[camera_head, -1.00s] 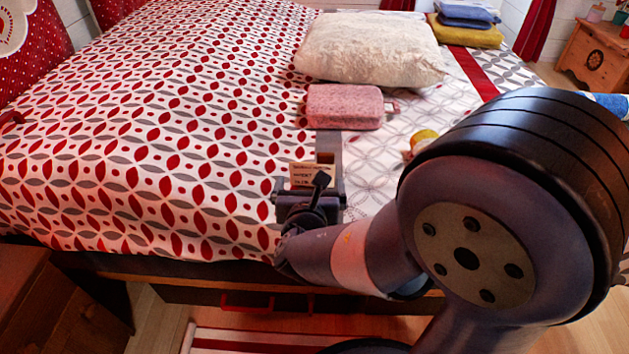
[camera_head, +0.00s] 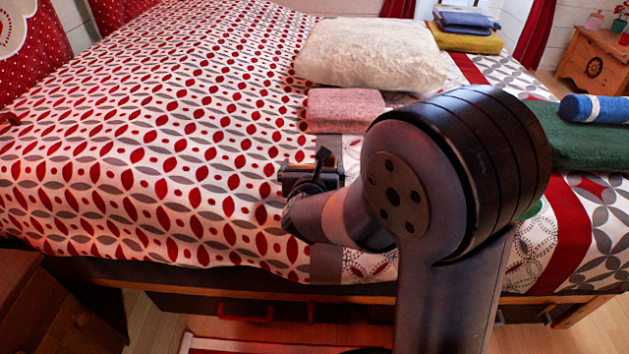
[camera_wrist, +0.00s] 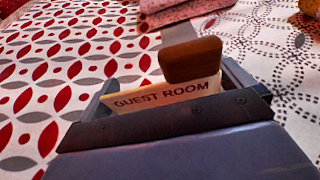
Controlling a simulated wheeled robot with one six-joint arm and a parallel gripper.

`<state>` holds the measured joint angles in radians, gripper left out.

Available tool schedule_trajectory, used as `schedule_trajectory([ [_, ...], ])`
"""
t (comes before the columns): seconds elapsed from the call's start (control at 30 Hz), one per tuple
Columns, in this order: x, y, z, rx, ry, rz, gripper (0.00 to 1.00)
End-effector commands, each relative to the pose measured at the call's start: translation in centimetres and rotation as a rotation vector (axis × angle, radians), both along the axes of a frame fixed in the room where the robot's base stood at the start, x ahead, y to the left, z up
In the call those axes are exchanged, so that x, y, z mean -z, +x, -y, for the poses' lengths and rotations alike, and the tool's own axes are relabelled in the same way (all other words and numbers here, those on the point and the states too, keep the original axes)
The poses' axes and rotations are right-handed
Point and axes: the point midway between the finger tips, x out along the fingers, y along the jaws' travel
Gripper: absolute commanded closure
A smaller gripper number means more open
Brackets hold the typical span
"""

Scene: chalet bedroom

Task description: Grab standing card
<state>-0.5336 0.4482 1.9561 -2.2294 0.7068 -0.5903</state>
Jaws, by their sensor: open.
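The standing card (camera_wrist: 165,97) is cream and reads "GUEST ROOM" in the wrist view. It stands upright in front of a brown wooden block (camera_wrist: 190,59); whether the two are joined is unclear. My gripper (camera_wrist: 168,76) is open, with one finger to the left of the card and one to the right. The card's lower part is hidden behind the gripper body. In the head view my gripper (camera_head: 312,177) is over the bed's near part and mostly hides the card.
The patterned bed (camera_head: 130,150) lies beneath. Beyond the gripper are a pink folded cloth (camera_head: 344,108) and a white pillow (camera_head: 365,53). A green folded cloth (camera_head: 580,140) with a blue roll (camera_head: 595,108) lies at right. The bed left of the gripper is clear.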

Motion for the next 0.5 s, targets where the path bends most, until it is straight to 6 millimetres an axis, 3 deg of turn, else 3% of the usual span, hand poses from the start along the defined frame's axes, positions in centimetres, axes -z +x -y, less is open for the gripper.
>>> schedule_trajectory([
  [0.37,0.00,-0.05,-0.01,0.000,0.000,0.000,0.29],
  [0.5,-0.01,-0.05,-0.01,0.000,0.000,0.000,0.29],
])
